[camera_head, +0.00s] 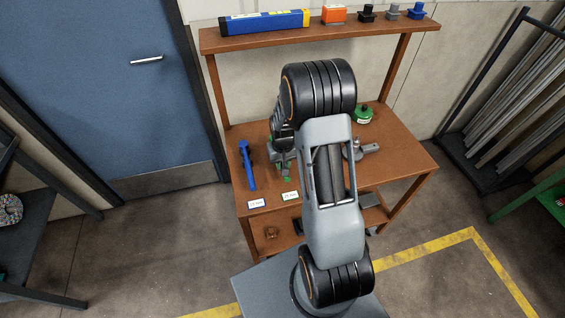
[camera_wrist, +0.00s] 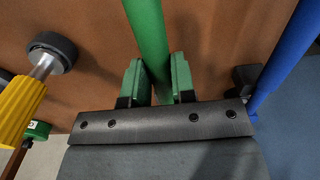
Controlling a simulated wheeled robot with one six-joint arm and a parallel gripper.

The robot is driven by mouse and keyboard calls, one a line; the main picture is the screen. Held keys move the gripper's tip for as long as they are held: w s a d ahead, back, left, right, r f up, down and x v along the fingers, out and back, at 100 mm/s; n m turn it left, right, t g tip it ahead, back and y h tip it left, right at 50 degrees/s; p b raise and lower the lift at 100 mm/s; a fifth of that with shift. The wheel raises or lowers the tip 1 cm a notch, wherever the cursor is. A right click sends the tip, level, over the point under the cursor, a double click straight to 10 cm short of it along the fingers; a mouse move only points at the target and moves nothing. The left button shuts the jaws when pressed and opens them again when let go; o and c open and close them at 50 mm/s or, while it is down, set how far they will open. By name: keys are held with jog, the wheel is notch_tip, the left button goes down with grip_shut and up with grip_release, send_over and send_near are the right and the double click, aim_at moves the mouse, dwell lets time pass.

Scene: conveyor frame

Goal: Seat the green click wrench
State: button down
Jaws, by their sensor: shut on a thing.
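The green click wrench (camera_wrist: 147,32) shows in the wrist view as a green shaft running up out of the frame. My gripper (camera_wrist: 157,82) is shut on it, with a green jaw pad on each side. In the head view my gripper (camera_head: 284,168) is over the left half of the workbench, and my arm hides most of the wrench. I cannot tell whether the wrench touches the bench. A blue wrench (camera_head: 247,167) lies to the left of my gripper; it also shows at the right in the wrist view (camera_wrist: 285,55).
The wooden workbench (camera_head: 405,150) carries two small labels (camera_head: 257,204) near its front edge. A green round object (camera_head: 362,115) and a grey metal fixture (camera_head: 366,150) are on the right. A yellow-handled tool (camera_wrist: 22,103) shows in the wrist view. A raised shelf (camera_head: 320,33) spans the back.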

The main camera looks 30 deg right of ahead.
jog(key=shift+f, duration=0.1)
dwell(0.3)
jog(key=c, duration=0.9)
grip_release()
jog(key=shift+o, duration=0.2)
notch_tip(320, 180, up, 14)
jog(key=shift+b, duration=0.45)
